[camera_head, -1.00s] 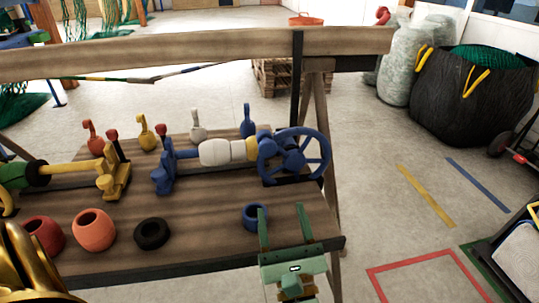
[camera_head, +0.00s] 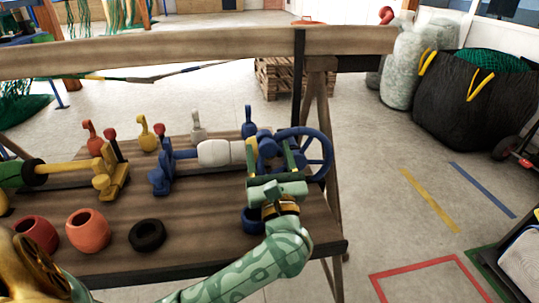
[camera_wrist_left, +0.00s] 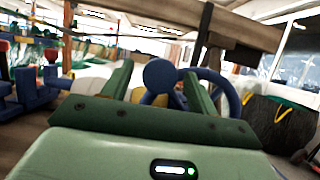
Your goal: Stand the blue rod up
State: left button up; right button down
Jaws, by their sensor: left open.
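A slim blue rod-like piece (camera_head: 248,121) stands in the back row on the wooden bench, rounded at its foot; I cannot tell for sure that it is the task's rod. My left gripper (camera_head: 268,152) is open, its fingers pointing toward the back, in front of the blue handwheel (camera_head: 318,161). Its fingers hide part of the blue fitting beside the wheel. In the left wrist view, a round blue knob (camera_wrist_left: 160,75) shows between the open fingertips (camera_wrist_left: 156,84), with the wheel's rim behind; I cannot tell whether they touch.
Red (camera_head: 91,138), yellow (camera_head: 147,134) and white (camera_head: 197,127) pieces share the back row. A red pot (camera_head: 88,231), a black ring (camera_head: 147,235) and a blue ring (camera_head: 251,220) lie in front. A wooden beam (camera_head: 180,50) crosses behind.

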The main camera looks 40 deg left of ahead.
pick_arm(q)
grip_shut()
jog(key=shift+r, duration=0.1)
